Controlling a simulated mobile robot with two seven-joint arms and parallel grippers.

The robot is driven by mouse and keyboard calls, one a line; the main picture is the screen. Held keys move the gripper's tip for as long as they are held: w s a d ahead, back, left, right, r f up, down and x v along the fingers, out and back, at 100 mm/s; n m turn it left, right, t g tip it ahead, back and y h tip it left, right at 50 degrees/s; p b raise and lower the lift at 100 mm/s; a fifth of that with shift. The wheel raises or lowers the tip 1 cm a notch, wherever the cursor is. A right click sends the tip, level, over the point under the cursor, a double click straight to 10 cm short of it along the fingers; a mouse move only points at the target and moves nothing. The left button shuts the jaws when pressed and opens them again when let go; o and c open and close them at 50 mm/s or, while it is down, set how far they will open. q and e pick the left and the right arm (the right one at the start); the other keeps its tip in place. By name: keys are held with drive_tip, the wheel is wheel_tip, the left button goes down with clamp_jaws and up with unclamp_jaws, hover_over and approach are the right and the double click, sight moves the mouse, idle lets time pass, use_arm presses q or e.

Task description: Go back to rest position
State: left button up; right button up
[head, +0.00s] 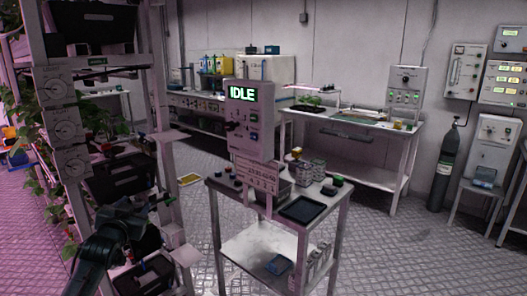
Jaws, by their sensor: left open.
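My left arm comes in from the lower left, dark and in front of the plant rack (88,75). My left gripper (160,202) is at the rack's right side, near its lower shelves. It is small and dark against the rack, and its jaws are open. I see nothing held in it. My right gripper is not in view.
A white cart (330,236) with a control box reading IDLE (250,120) stands in the middle, right of my left gripper. Benches (400,135) line the back wall. A gas cylinder (443,165) stands at the right. The metal floor (420,255) is clear at front right.

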use_arm(q)
drive_tip(key=s+d+f+g+h, duration=0.1)
drive_tip(key=s+d+f+g, duration=0.1)
drive_tip(key=s+d+f, duration=0.45)
drive_tip(key=s+d+f+m+g+h, duration=0.15)
drive_tip(key=s+d+f, duration=0.25)
drive_tip(key=s+f, duration=0.55)
drive_tip(key=s+d+f+g+h, duration=0.1)
drive_tip(key=s+d+f+h, duration=0.1)
drive_tip(key=s+d+f, duration=0.5)
drive_tip(key=s+d+f+n+g, duration=0.1)
drive_tip(key=s+d+f+g, duration=0.1)
drive_tip(key=s, duration=1.4)
drive_tip(key=shift+d+f+h, duration=0.35)
drive_tip(key=shift+d+f, duration=0.05)
drive_tip(key=shift+d, duration=0.25)
drive_tip(key=shift+s, duration=0.1)
